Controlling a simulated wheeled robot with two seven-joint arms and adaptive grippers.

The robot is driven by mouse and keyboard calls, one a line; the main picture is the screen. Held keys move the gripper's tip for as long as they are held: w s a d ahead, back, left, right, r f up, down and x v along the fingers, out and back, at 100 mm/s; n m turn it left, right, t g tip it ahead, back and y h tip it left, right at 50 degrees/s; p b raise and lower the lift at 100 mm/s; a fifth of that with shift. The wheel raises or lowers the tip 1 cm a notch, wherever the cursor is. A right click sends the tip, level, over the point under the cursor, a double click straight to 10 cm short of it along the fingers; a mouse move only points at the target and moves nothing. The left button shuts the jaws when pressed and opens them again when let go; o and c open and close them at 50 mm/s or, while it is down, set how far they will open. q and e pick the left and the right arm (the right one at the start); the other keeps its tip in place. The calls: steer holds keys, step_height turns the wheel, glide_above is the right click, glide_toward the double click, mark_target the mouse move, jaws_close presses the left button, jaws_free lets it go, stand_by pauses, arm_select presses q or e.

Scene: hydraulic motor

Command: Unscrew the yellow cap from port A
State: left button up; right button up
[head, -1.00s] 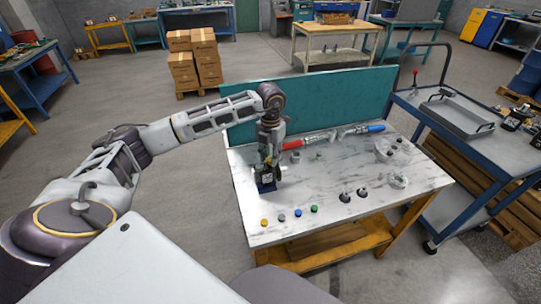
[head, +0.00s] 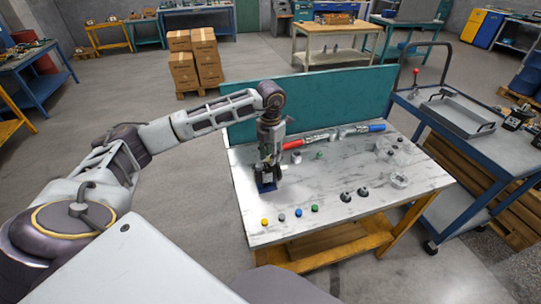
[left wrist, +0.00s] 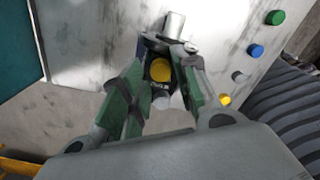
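The dark hydraulic motor (head: 266,186) stands on a blue base near the left end of the marble-topped table. In the left wrist view, a yellow cap (left wrist: 160,70) sits on the motor's dark body, and a metal shaft end shows above it. My left gripper (left wrist: 164,62) points down at the motor, with one green-padded finger on each side of the cap. A gap shows between the fingers and the cap, so the gripper looks open. In the head view the gripper (head: 268,163) covers the motor's top and hides the cap. My right gripper is out of view.
A teal panel (head: 340,95) closes the back.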

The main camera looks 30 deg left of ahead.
arm_select(q)
steer(key=shift+m+b, duration=0.45)
steer(key=shift+m, duration=1.25)
steer(key=shift+m+b, duration=0.55)
steer(key=shift+m, duration=1.85)
jaws_close()
steer(key=shift+n+p, duration=0.4)
steer(key=shift+n, duration=2.5)
steer(key=shift+d, duration=0.1)
